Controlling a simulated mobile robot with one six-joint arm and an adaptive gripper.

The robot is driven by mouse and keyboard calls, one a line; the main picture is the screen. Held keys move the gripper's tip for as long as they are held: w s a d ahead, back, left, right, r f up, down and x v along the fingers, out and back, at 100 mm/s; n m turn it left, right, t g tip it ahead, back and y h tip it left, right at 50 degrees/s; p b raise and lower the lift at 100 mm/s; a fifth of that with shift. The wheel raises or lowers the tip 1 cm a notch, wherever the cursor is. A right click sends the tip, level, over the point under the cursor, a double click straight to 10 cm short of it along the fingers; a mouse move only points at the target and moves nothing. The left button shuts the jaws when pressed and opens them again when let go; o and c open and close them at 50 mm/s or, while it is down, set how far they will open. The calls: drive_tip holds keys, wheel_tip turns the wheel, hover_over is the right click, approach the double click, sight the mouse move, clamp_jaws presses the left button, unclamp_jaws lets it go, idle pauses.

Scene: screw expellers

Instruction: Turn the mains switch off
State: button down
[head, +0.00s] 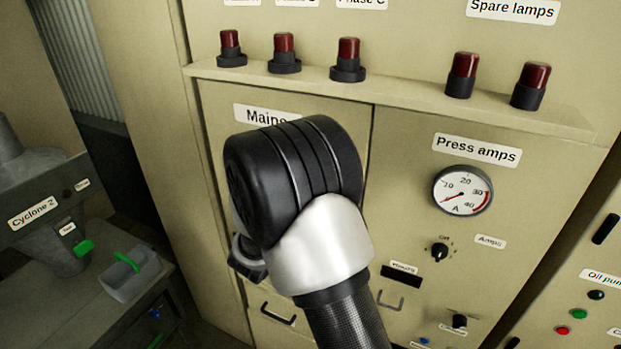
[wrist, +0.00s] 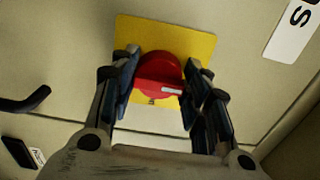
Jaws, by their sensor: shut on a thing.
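The mains switch (wrist: 160,75) is a red rotary knob on a yellow square plate (wrist: 207,45) in the wrist view. My gripper (wrist: 160,85) has one finger on each side of the red knob and is shut on it. A small pale mark shows on the knob's grip bar, which lies nearly level in the wrist view. In the head view, my arm's wrist covers the switch. Only the "Mains" label (head: 265,116) shows above it, partly hidden.
A "Press amps" gauge (head: 462,190) and a black selector knob (head: 440,251) are to the right on the same cabinet. A ledge (head: 420,95) with several dark red lamps runs above. A black door handle (head: 278,314) is below. A green-handled grey bin (head: 130,275) stands at left.

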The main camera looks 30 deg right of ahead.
idle(0.5)
drive_tip(key=c, duration=0.9)
unclamp_jaws()
drive_tip(key=v, duration=1.2)
drive_tip(key=shift+d, duration=0.1)
